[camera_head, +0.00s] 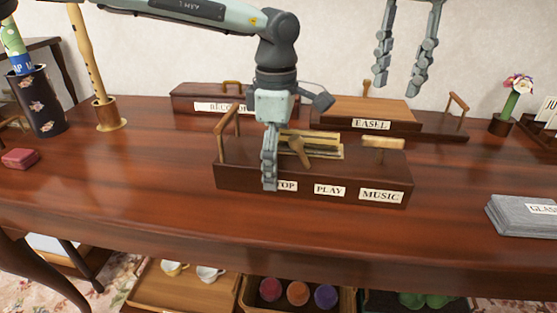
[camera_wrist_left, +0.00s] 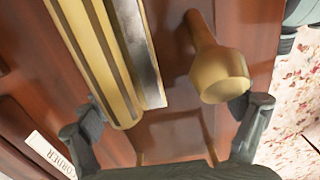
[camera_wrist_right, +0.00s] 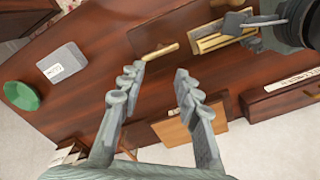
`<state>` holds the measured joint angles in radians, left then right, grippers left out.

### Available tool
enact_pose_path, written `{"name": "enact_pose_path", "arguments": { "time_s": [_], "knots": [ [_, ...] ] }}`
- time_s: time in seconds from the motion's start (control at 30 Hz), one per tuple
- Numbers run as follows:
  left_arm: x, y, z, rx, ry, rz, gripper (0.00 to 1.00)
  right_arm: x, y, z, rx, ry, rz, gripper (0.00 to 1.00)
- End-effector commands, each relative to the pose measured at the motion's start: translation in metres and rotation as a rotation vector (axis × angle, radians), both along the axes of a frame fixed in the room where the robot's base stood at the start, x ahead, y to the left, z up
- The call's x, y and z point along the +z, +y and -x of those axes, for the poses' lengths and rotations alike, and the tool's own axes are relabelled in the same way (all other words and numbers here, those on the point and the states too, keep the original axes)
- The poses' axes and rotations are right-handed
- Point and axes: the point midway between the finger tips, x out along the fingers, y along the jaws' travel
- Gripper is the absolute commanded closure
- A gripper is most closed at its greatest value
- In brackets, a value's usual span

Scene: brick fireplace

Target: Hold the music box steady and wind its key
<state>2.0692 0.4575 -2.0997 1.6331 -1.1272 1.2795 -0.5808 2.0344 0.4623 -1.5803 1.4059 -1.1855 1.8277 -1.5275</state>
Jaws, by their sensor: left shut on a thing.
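The music box (camera_head: 235,178) is a long dark wooden box in the middle of the table, labelled STOP, PLAY and MUSIC. A brass mechanism (camera_wrist_left: 95,50) and a round-ended lever (camera_head: 298,148) sit on its top. The tan, bar-like key (camera_head: 383,143) stands at its right end, and also shows in the right wrist view (camera_wrist_right: 160,53). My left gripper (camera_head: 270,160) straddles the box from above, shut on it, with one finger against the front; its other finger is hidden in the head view. My right gripper (camera_head: 401,82) is open and empty, above and behind the key.
A recorder case (camera_head: 185,98) and an easel box (camera_head: 350,110) lie behind the music box. A grey slab stack (camera_head: 520,215) lies at the right. A dark vase (camera_head: 40,105) and an upright flute (camera_head: 85,50) stand at the left. The table front is clear.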

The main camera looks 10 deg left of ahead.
Motion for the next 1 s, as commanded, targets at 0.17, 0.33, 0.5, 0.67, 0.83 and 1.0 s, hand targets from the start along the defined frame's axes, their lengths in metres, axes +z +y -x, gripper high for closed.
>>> {"name": "enact_pose_path", "arguments": {
  "time_s": [0.17, 0.33, 0.5, 0.67, 0.83, 1.0],
  "knots": [
    [0.0, 0.0, 0.0, 0.001, 0.0, 0.001, 0.69, 0.0, 0.0, 0.0, -0.003, 0.001, -0.002, 0.69],
    [0.0, 0.0, 0.0, 0.001, 0.0, 0.001, 0.69, 0.0, -0.005, 0.0, -0.139, 0.019, -0.07, 0.69],
    [0.0, 0.0, 0.0, 0.001, 0.0, 0.001, 0.69, 0.004, -0.02, 0.001, -0.463, 0.074, -0.208, 0.69],
    [0.0, 0.0, 0.0, 0.002, 0.0, 0.001, 0.69, 0.01, -0.039, 0.0, -0.75, 0.14, -0.309, 0.69],
    [0.0, 0.0, 0.0, 0.002, 0.0, 0.001, 0.69, 0.013, -0.05, 0.0, -0.913, 0.182, -0.358, 0.69],
    [0.0, 0.0, 0.0, 0.002, 0.0, 0.001, 0.69, -0.002, -0.046, 0.0, -0.941, 0.189, -0.362, 0.69]
  ]
}}
